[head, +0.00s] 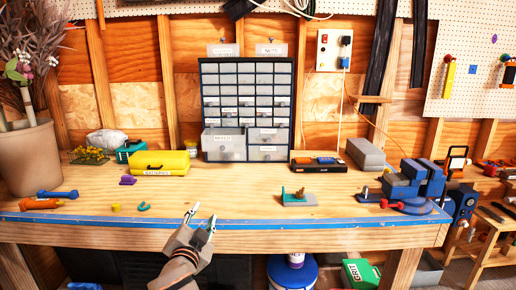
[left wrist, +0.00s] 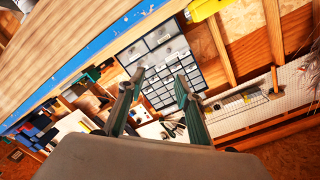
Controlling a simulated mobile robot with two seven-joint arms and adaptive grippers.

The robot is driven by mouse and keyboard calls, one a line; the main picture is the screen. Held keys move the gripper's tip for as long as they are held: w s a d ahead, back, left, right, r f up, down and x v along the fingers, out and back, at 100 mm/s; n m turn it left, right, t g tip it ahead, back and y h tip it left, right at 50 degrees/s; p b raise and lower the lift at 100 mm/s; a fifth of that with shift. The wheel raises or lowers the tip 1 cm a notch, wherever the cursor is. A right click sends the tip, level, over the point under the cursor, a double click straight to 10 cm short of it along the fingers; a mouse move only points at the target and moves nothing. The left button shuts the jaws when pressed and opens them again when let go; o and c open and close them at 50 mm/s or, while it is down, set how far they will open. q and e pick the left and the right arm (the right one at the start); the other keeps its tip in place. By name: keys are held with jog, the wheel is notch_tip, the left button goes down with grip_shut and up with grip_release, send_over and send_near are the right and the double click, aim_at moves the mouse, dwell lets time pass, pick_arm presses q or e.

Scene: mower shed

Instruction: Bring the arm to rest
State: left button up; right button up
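My left gripper (head: 201,217) is in front of the workbench, near the blue-edged front of its top. Its two fingers stand apart with nothing between them. In the left wrist view the gripper (left wrist: 160,86) also shows spread fingers, with the drawer cabinet (left wrist: 166,75) seen beyond and between them. In the head view this cabinet (head: 246,110) stands at the back of the bench, well away from the gripper. The wooden workbench (head: 240,205) lies around and beyond the fingertips; whether they touch its edge I cannot tell. My right gripper is in neither view.
A yellow case (head: 160,163), a purple block (head: 127,180) and a teal horseshoe-shaped piece (head: 144,207) lie on the left half. A green-based item (head: 299,198) sits right of the gripper. A blue vise (head: 415,185) stands at the right. A blue-lidded bucket (head: 292,272) is below.

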pick_arm(q)
jog(key=s+f+n+g+h, duration=0.1)
jog(key=s+f, duration=0.4)
jog(key=f, duration=0.3)
jog(key=s+a+f+g, duration=0.1)
jog(key=s+f+g, duration=0.1)
jog(key=s+f, duration=0.45)
jog(key=s+f+n+g+h, duration=0.1)
jog(key=s+f, duration=0.3)
jog(key=f, duration=0.6)
jog(key=s+a+f+n+g, duration=0.1)
jog(key=s+f, duration=0.4)
jog(key=s, duration=0.4)
jog(key=s+a+f+n+g, duration=0.1)
jog(key=s+a+f, duration=0.1)
jog(key=s+f, duration=0.4)
jog(key=s, duration=0.3)
jog(key=shift+s+a+g, duration=0.2)
jog(key=shift+a+g, duration=0.05)
jog(key=shift+g, duration=0.05)
